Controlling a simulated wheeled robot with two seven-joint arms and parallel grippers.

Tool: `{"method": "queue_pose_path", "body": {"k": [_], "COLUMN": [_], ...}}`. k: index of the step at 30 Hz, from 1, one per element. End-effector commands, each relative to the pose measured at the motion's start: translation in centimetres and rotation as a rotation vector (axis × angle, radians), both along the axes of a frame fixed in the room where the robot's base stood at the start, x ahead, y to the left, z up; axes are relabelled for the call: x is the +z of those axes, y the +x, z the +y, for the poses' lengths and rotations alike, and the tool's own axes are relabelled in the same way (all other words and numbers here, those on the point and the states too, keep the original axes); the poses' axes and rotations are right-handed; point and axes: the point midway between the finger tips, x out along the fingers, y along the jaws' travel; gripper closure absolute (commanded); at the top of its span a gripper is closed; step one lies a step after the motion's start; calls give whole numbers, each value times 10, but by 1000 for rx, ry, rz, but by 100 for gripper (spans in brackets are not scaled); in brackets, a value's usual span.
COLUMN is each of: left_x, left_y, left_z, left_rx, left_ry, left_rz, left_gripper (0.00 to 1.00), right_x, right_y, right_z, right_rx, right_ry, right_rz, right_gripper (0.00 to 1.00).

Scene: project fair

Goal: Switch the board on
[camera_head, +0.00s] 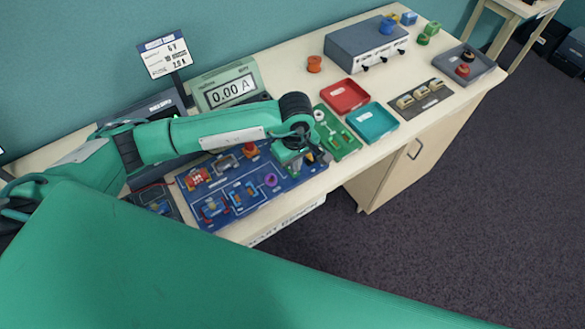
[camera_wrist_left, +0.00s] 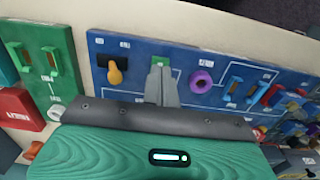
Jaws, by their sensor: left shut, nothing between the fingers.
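The blue circuit board (camera_head: 228,207) lies on the bench below my left arm and fills much of the left wrist view (camera_wrist_left: 225,58). It carries an orange lever switch (camera_wrist_left: 115,73) on a black slot near one end, and a purple ring-shaped part (camera_wrist_left: 201,82). My left gripper (camera_head: 292,174) is over the board's right end in the head view. In the left wrist view its fingers (camera_wrist_left: 160,88) are shut and empty, between the lever and the purple part, with a small green patch just beyond the tips. I cannot tell whether they touch the board. My right gripper is out of view.
A meter (camera_head: 230,92) behind the board reads 0.00 A. A green board (camera_head: 341,144), a red tray (camera_head: 345,97) and a teal tray (camera_head: 372,122) lie to the right. A grey power box (camera_head: 365,42) stands farther back. A sign (camera_head: 163,54) stands behind my arm.

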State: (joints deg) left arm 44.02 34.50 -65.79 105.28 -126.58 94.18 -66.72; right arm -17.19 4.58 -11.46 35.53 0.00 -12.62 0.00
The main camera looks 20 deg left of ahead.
Motion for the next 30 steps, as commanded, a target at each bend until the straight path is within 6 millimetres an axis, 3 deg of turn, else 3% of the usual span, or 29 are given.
{"method": "queue_pose_path", "body": {"k": [30], "left_x": [-7], "left_y": [0], "left_z": [0], "left_rx": [0], "left_ry": [0], "left_rz": [0], "left_gripper": [100], "right_x": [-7], "right_y": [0], "right_z": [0], "right_rx": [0], "right_ry": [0], "right_rz": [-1], "right_gripper": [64]}}
